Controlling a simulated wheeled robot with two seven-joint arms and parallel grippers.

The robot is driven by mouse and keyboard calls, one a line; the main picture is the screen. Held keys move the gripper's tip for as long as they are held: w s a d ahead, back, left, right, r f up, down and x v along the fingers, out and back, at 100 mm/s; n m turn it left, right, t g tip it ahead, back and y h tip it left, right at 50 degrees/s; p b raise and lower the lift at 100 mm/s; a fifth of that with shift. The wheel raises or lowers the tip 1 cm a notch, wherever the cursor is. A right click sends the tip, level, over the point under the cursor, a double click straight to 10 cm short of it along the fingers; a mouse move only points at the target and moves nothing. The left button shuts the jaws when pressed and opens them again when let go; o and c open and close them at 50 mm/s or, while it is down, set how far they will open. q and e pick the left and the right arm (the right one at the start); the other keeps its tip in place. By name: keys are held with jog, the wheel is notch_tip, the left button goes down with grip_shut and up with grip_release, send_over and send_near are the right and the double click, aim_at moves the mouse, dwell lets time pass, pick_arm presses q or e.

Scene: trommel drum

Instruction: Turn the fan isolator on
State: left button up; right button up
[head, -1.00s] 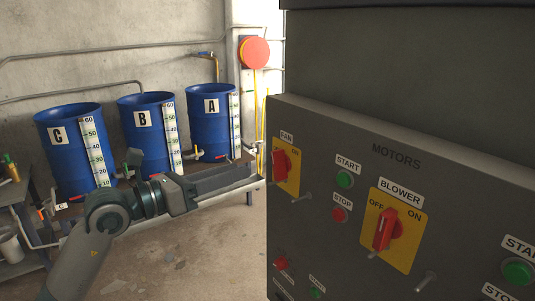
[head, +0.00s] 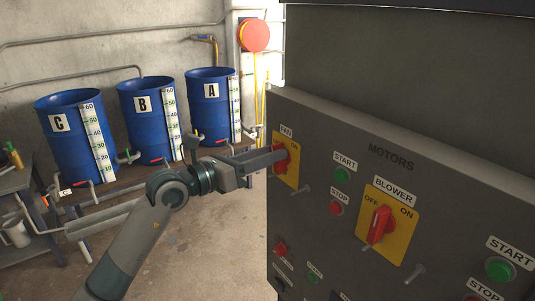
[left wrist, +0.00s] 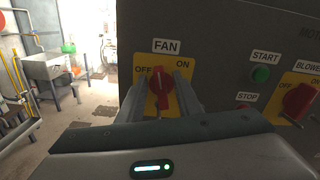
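The fan isolator is a red rotary handle (left wrist: 160,88) on a yellow plate marked FAN, OFF and ON. In the left wrist view the handle stands nearly upright, its top leaning slightly toward OFF. In the head view the fan isolator (head: 281,158) is partly hidden behind my left gripper (head: 278,157). In the left wrist view my left gripper (left wrist: 161,95) has one finger on each side of the handle. The fingers look apart, with the handle between them; I cannot tell whether they touch it. My right gripper is not in view.
The blower isolator (head: 379,224) and green and red push buttons share the dark panel (head: 340,260). Small metal pegs stick out below the isolators. Blue drums (head: 147,115) stand behind on a bench. The floor left of the panel is clear.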

pick_arm(q)
grip_shut()
jog(key=shift+f+m+b, duration=0.15)
jog(key=shift+m+b, duration=0.25)
jog(key=shift+b, duration=0.2)
jog(key=m+b, duration=0.1)
jog(key=b, duration=0.1)
jog(key=shift+s+d+m+b, duration=0.1)
jog(key=shift+s+m+b, duration=0.05)
jog(key=shift+m+b, duration=0.2)
jog(key=shift+m, duration=0.35)
jog(key=shift+r, duration=0.2)
grip_release()
jog(key=shift+s, duration=0.1)
